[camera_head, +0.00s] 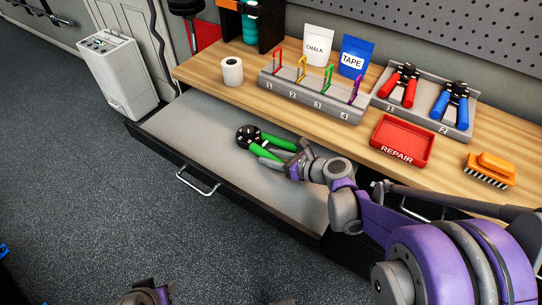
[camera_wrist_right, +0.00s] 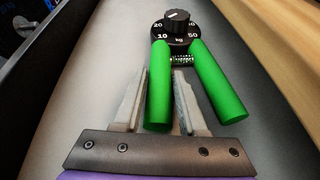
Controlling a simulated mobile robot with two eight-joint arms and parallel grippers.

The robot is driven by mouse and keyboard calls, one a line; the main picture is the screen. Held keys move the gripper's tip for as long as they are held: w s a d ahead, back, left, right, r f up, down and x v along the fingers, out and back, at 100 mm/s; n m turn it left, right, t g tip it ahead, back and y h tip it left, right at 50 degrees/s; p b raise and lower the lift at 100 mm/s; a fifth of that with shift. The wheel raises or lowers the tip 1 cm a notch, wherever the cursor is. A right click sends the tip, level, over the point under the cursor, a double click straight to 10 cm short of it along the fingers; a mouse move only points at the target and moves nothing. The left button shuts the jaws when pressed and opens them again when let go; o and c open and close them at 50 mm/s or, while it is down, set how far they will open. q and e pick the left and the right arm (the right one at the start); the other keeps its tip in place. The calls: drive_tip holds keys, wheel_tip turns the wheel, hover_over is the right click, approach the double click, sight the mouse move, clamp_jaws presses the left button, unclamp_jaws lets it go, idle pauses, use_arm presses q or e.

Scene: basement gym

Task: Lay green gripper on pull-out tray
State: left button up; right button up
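The green gripper (camera_head: 270,139), a hand-grip trainer with a black dial and two green handles, lies on the grey pull-out tray (camera_head: 190,122). In the right wrist view its dial (camera_wrist_right: 177,30) faces up beyond my fingers, and the handles point toward me. My right gripper (camera_head: 268,158) is low over the tray at the handles. In the wrist view its two fingers (camera_wrist_right: 160,100) stand on either side of the left handle (camera_wrist_right: 160,85), with narrow gaps showing. The right handle (camera_wrist_right: 218,80) is outside the fingers. My left gripper's fingers do not show.
On the wooden bench are a white roll (camera_head: 232,72), a numbered rack (camera_head: 312,98) with coloured clips, a red REPAIR tray (camera_head: 401,141), a holder (camera_head: 425,105) with red and blue grippers, and an orange brush (camera_head: 490,170). The tray's left part is clear.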

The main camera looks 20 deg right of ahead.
drive_tip(key=o, duration=0.3)
drive_tip(key=shift+r, duration=0.1)
drive_tip(key=shift+s+d+r, duration=0.15)
drive_tip(key=shift+r, duration=0.1)
drive_tip(key=p+v, duration=0.2)
drive_tip(key=v, duration=0.9)
drive_tip(key=shift+s+d, duration=0.2)
drive_tip(key=shift+s, duration=0.1)
